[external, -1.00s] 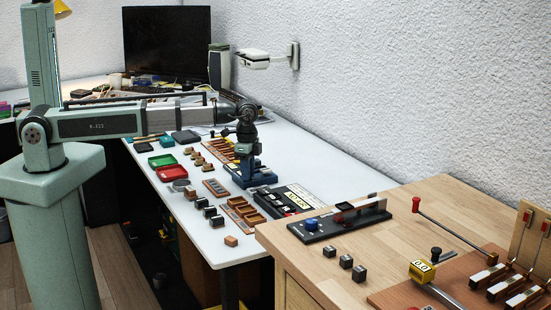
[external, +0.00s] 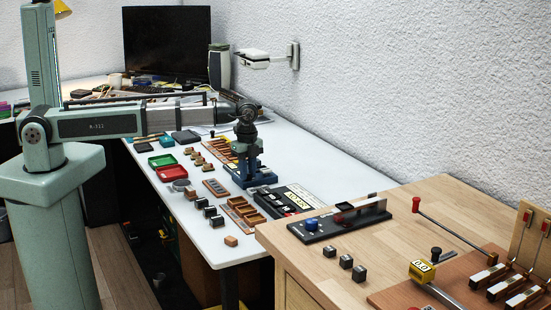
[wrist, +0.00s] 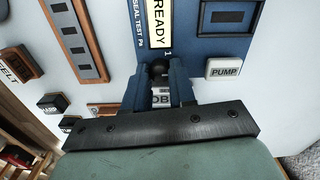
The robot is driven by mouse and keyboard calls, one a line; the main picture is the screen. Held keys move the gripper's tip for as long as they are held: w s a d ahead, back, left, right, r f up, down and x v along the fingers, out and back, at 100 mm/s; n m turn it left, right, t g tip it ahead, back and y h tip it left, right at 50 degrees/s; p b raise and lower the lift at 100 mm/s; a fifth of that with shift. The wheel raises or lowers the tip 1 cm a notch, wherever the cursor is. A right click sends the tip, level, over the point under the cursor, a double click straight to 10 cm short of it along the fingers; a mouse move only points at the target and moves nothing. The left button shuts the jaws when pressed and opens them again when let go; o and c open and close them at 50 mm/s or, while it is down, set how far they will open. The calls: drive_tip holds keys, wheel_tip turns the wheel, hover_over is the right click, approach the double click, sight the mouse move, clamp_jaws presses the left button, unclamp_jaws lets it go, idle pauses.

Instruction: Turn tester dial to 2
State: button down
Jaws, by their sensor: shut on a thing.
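The tester is a blue box (external: 263,179) on the white table. In the wrist view its blue panel (wrist: 190,50) carries a lit display (wrist: 157,24) reading READY, beside the words "SEAL TEST Pa". A dark round knob, apparently the dial (wrist: 158,67), sits below the display, mostly hidden between my fingers. A "1" is printed just above and right of it; other marks are covered. My gripper (wrist: 160,76) is shut on this knob with a blue finger on each side. In the external view my gripper (external: 248,168) points down over the tester.
A white PUMP button (wrist: 224,68) is close to the right of my fingers. Left of the tester lie a grey strip with square recesses (wrist: 74,38) and several small labelled blocks. A black-and-white device (external: 290,200) stands in front of the tester on the table.

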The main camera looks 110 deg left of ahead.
idle(0.3)
drive_tip(key=c, duration=0.9)
unclamp_jaws()
wheel_tip(320, 180, up, 14)
drive_tip(key=shift+f, duration=0.1)
idle(0.4)
